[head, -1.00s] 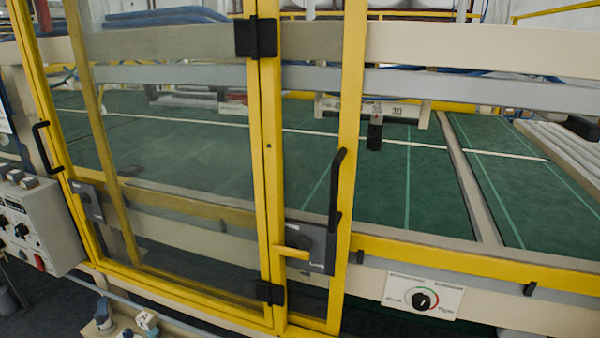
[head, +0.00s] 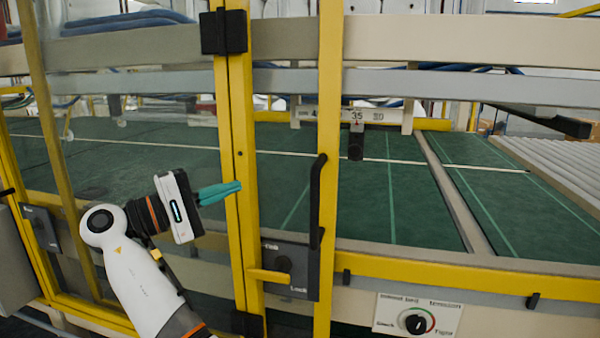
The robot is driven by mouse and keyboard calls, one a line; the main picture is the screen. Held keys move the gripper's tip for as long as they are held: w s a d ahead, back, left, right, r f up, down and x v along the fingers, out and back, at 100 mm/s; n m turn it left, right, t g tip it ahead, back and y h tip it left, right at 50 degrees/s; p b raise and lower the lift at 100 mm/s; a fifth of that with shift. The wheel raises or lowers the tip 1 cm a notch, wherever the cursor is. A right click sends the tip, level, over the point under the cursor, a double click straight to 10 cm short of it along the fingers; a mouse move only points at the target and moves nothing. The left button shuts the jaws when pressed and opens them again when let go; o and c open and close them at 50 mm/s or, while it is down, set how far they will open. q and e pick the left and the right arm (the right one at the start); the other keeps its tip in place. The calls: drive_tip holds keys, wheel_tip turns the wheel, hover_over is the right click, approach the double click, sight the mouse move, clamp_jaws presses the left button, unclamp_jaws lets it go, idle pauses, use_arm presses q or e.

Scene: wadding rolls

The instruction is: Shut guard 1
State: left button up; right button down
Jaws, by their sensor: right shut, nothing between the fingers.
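A yellow-framed clear guard panel (head: 325,120) stands in front of the green bed. It has a black upright handle (head: 317,200) and a dark latch plate (head: 308,275) with a yellow lever (head: 268,275) lying level. The panel looks narrow beside a black hinge (head: 223,32), perhaps swung at an angle; I cannot tell how far. No number shows on it. My right gripper (head: 240,186) is shut and empty, its teal fingers pointing right. In the picture its tips overlap the yellow upright left of the handle; touching is unclear. My left gripper is out of view.
A wider clear panel with its own latch plate (head: 41,228) is at the left, behind my right arm. White rollers (head: 560,160) lie at the far right.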

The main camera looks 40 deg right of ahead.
drive_tip(key=p, duration=0.3)
approach(297, 168)
drive_tip(key=s+d+r, duration=0.3)
drive_tip(key=d, duration=0.1)
use_arm(q)
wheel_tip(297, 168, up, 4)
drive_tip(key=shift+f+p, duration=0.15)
drive_tip(key=shift+p, duration=0.25)
use_arm(e)
drive_tip(key=s+d, duration=0.2)
drive_tip(key=s, duration=0.1)
drive_tip(key=shift+r, duration=0.3)
